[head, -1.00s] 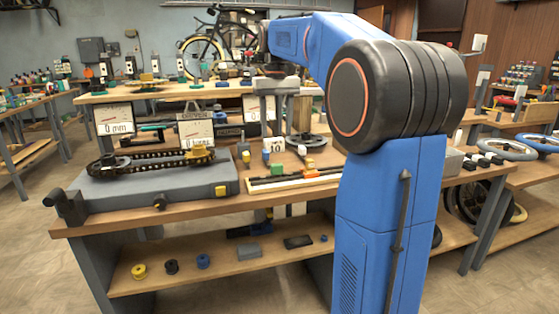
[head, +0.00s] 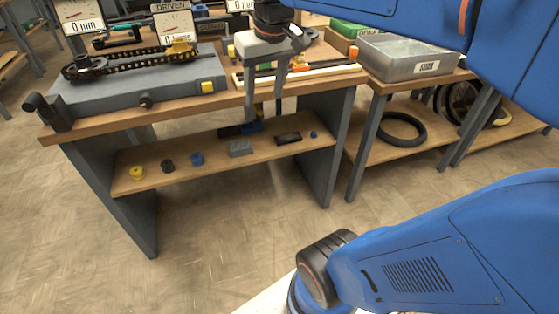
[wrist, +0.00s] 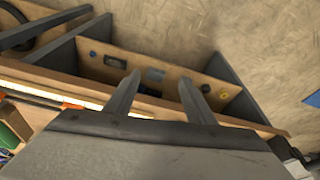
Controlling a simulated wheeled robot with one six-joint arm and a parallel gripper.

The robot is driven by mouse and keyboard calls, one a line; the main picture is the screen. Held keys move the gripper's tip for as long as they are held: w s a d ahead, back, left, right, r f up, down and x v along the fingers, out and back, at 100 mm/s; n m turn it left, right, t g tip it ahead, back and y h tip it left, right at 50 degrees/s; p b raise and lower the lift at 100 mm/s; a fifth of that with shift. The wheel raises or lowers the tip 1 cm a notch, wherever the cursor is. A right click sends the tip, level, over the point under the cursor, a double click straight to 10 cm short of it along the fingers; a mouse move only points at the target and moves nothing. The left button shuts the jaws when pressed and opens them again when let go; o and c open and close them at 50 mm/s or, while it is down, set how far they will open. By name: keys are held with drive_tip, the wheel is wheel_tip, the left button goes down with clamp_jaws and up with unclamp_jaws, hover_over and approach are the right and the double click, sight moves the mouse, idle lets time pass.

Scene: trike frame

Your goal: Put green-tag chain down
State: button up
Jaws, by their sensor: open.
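My gripper (head: 265,117) points down at the front edge of the workbench (head: 180,104), its two fingers apart and nothing seen between them. In the wrist view my gripper (wrist: 160,79) is also open and empty, with the lower shelf (wrist: 223,95) beyond the fingers. A dark chain (head: 128,62) lies around sprockets on the grey fixture (head: 120,92) at the left of the bench, clear of my gripper. I see no green tag on it. A pale-edged tray (head: 325,72) lies behind my gripper; I cannot make out a green-tag chain there.
The shelf holds a yellow spool (head: 137,173), a blue one (head: 197,159) and a grey block (head: 241,148). A metal bin (head: 408,58) stands right of the tray on another bench. A black tyre (head: 402,128) lies below it. The floor in front is clear.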

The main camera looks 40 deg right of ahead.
drive_tip(key=s+a+f+n+t, duration=0.1)
drive_tip(key=s+a+f, duration=0.2)
drive_tip(key=s+f, duration=0.8)
drive_tip(key=shift+a+f+t, duration=0.3)
drive_tip(key=shift+f+t, duration=0.1)
drive_tip(key=shift+f, duration=0.45)
